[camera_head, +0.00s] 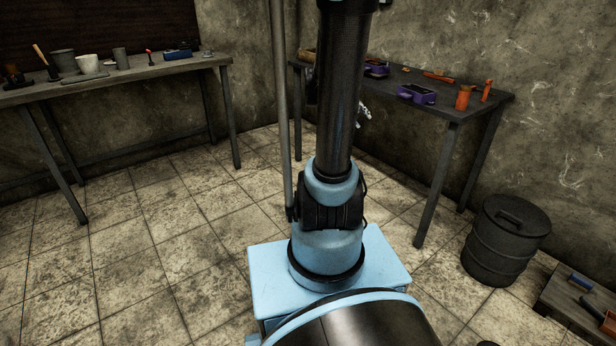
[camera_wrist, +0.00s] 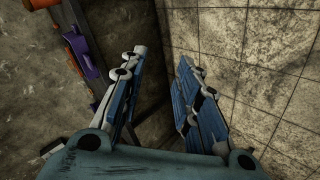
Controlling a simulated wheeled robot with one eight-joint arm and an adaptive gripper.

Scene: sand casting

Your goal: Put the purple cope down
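Two purple mould parts are on the dark table at the right in the head view. One purple part (camera_head: 417,94) lies near the middle of the tabletop, and another purple part (camera_head: 376,69) sits farther back, partly behind my arm. I cannot tell which one is the cope. A purple part (camera_wrist: 82,52) also shows on the table edge at the left of the wrist view, outside my fingers. My gripper (camera_wrist: 160,58) is open, with only floor and wall between its fingers. In the head view my gripper (camera_head: 363,115) is mostly hidden behind my arm, beside the table.
The dark table (camera_head: 455,108) also holds an orange cup-like piece (camera_head: 464,97) and other orange parts. A black lidded bin (camera_head: 506,240) stands at its right. A workbench (camera_head: 130,74) with tools and a white pot (camera_head: 88,64) is at the left. The floor between is clear.

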